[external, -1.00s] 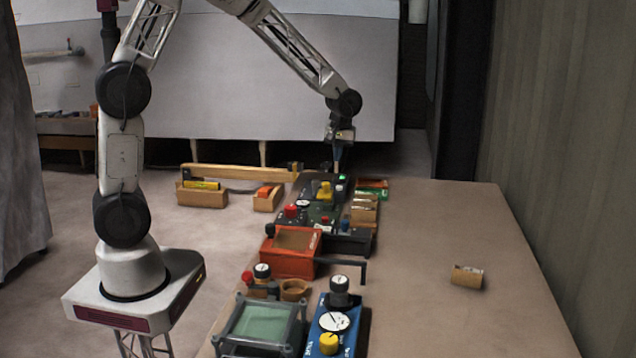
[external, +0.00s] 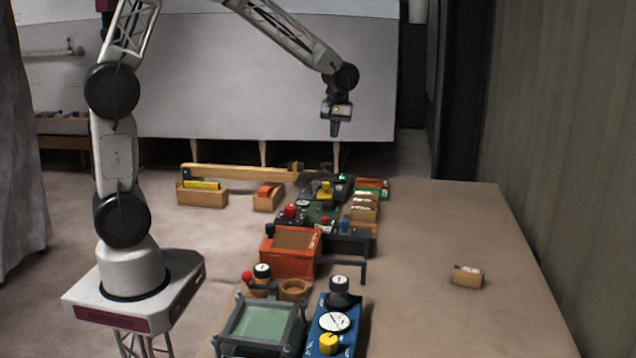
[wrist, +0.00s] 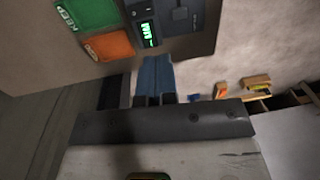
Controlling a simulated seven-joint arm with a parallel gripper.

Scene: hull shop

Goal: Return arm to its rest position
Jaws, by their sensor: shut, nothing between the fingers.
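My gripper (external: 335,130) hangs in the air above the far end of the table, fingers pointing down, shut and empty. In the wrist view its blue fingers (wrist: 155,78) are pressed together. Below it stands a dark device with a lit green display (external: 342,178), which also shows in the wrist view (wrist: 149,34). The gripper is clear of the device.
The table (external: 440,230) holds a row of devices: an orange box (external: 290,252), a blue panel with a yellow knob (external: 335,325) and a green-topped frame (external: 258,325). A small wooden block (external: 467,276) lies on the clear right side. A long wooden bar (external: 235,172) lies at back left.

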